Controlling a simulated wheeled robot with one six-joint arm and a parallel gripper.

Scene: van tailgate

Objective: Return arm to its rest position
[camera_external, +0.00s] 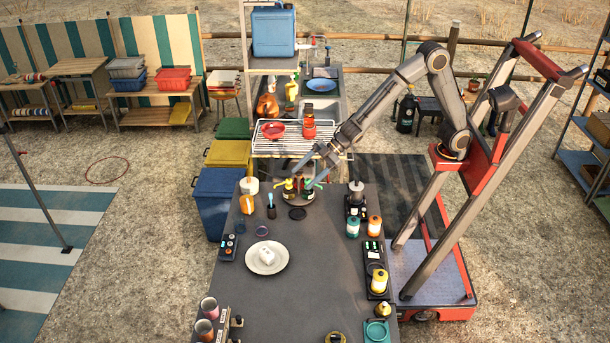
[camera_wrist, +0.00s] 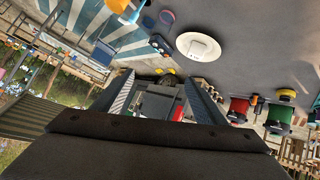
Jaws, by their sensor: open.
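My arm (camera_external: 385,98) rises from its red and grey base on the right and bends over toward the far end of the dark tailgate table (camera_external: 310,260). My gripper (camera_external: 301,178) is open, its two fingers apart and pointing down to the left. The fingertips are over or close to a dark round holder with coloured items (camera_external: 291,190); I cannot tell whether they touch. In the wrist view my gripper (camera_wrist: 165,82) shows both fingers spread with nothing held between them.
A white plate (camera_external: 283,264) with a white item on it lies mid-table. Orange canisters (camera_external: 375,226) and a yellow one (camera_external: 379,280) stand along the right edge. A wire rack (camera_external: 270,146) with red items is beyond the table. Coloured bins (camera_external: 218,190) stand left. The table's centre front is clear.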

